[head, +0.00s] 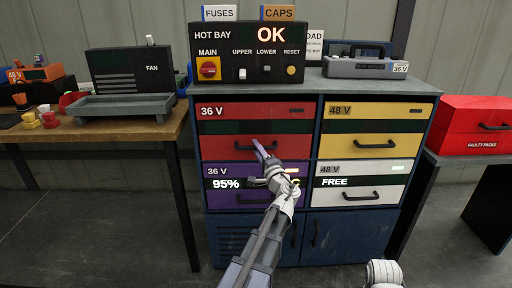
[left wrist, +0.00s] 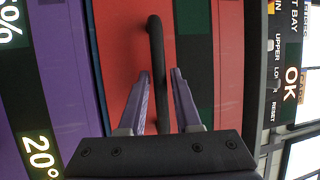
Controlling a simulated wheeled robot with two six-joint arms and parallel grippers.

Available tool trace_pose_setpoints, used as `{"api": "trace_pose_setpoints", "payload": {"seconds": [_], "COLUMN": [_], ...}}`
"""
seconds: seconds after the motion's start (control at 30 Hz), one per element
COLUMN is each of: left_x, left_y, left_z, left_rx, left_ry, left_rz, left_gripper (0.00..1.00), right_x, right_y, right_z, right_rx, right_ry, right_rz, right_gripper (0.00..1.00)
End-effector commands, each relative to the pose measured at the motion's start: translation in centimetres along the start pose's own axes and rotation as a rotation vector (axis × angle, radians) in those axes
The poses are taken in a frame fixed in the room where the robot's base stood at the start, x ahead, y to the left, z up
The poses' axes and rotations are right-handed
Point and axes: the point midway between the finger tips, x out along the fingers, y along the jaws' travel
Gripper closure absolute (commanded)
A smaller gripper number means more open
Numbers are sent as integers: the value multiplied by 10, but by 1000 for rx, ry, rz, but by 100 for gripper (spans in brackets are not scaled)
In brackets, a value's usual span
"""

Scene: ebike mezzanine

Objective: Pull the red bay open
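The red bay (head: 222,127) is the upper left drawer of the blue cabinet, marked 36 V, and its front sits flush. Its black bar handle (head: 243,147) is partly hidden by my left gripper (head: 262,149). In the left wrist view the handle (left wrist: 156,62) runs upright in the picture across the red front (left wrist: 120,45). My left gripper's purple fingers (left wrist: 161,90) are open, one on each side of the handle, with a gap on both sides. My right gripper is not in view.
A purple bay (head: 222,199) is below, a yellow bay (head: 370,145) to the right and a white bay (head: 335,195) below that. The control box (head: 218,57) on top reads OK. A workbench (head: 110,130) stands left and a red case (head: 470,120) right.

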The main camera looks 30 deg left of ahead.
Motion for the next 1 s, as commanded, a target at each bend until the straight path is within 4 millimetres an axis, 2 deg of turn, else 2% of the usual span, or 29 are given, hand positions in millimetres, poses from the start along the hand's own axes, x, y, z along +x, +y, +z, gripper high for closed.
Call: {"api": "trace_pose_setpoints", "payload": {"seconds": [0.1, 0.4, 0.47, 0.7, 1.0], "left_x": [8, 10, 10, 10, 9], "left_y": [0, 0, 0, 0, 0], "left_z": [0, 0, 0, 0, 0], "left_rx": [0, -1, -1, -1, -1], "left_ry": [0, 0, 0, 0, 0], "left_rz": [0, 1, 1, 1, 1], "left_gripper": [68, 68, 72, 99, 100], "right_x": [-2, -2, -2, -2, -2], "right_y": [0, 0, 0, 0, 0], "right_z": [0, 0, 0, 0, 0], "right_rx": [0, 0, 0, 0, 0], "right_ry": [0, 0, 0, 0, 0], "right_rz": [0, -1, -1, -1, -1], "right_gripper": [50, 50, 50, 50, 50]}}
